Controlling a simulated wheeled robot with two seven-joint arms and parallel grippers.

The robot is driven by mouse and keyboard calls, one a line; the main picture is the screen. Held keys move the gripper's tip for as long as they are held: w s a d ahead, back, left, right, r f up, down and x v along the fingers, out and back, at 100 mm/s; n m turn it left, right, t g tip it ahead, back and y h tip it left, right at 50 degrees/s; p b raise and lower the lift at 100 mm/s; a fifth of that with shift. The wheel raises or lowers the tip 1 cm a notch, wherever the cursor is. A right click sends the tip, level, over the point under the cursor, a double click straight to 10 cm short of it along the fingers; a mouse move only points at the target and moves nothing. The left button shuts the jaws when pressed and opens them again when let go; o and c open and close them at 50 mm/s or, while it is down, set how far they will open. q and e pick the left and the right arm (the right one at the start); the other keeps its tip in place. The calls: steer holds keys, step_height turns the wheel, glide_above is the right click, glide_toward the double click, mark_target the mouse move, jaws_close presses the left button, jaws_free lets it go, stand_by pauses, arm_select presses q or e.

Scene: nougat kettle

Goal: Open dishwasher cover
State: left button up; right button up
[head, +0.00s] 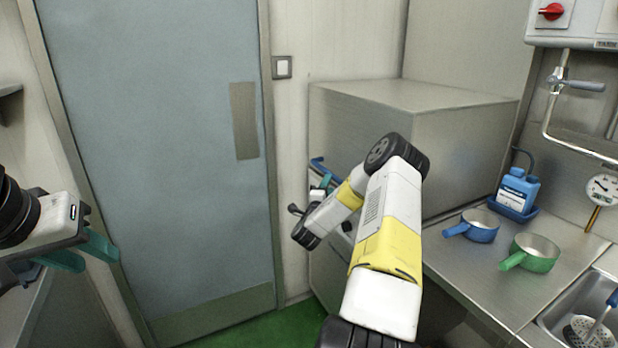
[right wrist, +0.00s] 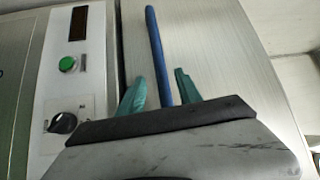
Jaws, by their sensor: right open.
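The dishwasher cover (head: 455,140) is a large brushed-steel box in the middle right of the head view. It appears to be down. Its blue bar handle (head: 319,162) shows on the left side, partly hidden by my right arm. My right gripper (head: 323,184) is at that handle. In the right wrist view, the blue handle (right wrist: 157,50) passes between the two teal fingers of my right gripper (right wrist: 160,92), with gaps on both sides; the fingers are open. My left gripper (head: 98,257) is open and empty at the far left, away from the dishwasher.
A control panel with a green button (right wrist: 68,64) and black knob (right wrist: 62,123) lies beside the handle. A blue pan (head: 480,226), green pan (head: 535,253) and blue bottle (head: 517,190) stand on the steel counter. A grey door (head: 160,130) is behind, left.

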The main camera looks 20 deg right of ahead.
steer(key=x, duration=0.6)
steer(key=shift+w+d, duration=0.1)
steer(key=shift+w, duration=0.05)
jaws_close()
stand_by(1.3)
